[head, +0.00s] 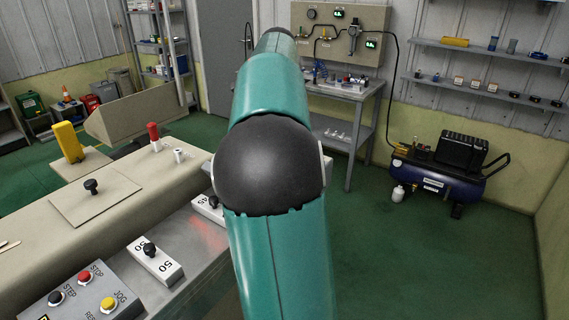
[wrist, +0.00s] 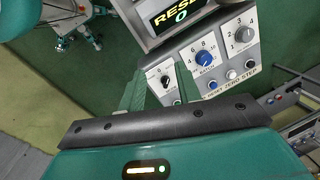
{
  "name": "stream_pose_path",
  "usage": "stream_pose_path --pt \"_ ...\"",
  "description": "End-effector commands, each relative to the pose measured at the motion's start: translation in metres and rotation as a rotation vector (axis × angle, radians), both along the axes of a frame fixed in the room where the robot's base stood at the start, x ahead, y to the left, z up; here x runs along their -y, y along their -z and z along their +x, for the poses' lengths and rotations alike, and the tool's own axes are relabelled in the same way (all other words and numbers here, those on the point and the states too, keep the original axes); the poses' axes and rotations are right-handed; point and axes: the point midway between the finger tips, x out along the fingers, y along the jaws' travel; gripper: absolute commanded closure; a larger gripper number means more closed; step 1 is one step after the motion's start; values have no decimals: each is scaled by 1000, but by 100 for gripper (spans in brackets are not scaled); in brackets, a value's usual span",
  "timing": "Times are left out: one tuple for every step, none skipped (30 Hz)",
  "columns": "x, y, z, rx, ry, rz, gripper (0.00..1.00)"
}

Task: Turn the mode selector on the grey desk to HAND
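The wrist view shows a sloped grey control panel with a black knob (wrist: 166,80), a blue knob (wrist: 204,57) and a grey knob (wrist: 244,34) on white dial plates. The blue knob's label looks like BATCH. No HAND marking is readable, so I cannot tell for sure which knob is the mode selector. My gripper (wrist: 160,78) shows two green fingers standing apart, with the black knob seen between them. I cannot tell whether they touch it. In the head view my teal arm hides the gripper and this panel.
A lit display (wrist: 180,14) sits above the knobs, with small buttons (wrist: 251,63) below. In the head view, a button box (head: 82,290) and a white dial plate (head: 166,270) lie at lower left. A workbench (head: 345,90) and a blue compressor (head: 437,183) stand behind.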

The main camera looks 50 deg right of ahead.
Motion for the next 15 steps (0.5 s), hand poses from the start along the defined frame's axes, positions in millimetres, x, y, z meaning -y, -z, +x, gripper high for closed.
stream_pose_path --pt "26 5 0 -33 87 2 66" --pt "39 7 0 -49 136 4 66" --pt "54 9 -2 -71 199 6 66" --pt "65 11 -2 -87 241 7 66" --pt "74 13 -3 -101 279 7 66" --pt "85 16 -4 -121 326 6 66" --pt "91 18 -4 -133 356 6 66" --pt "97 20 -4 -144 381 5 66" --pt "103 22 -5 -156 409 4 66" --pt "106 23 -5 -163 427 2 66" --pt "109 25 -5 -170 439 1 66" --pt "111 25 -5 -175 452 0 66" --pt "112 26 -5 -177 458 0 66" --pt "113 28 -4 -179 463 1 66" --pt "113 30 -4 -180 465 2 66"
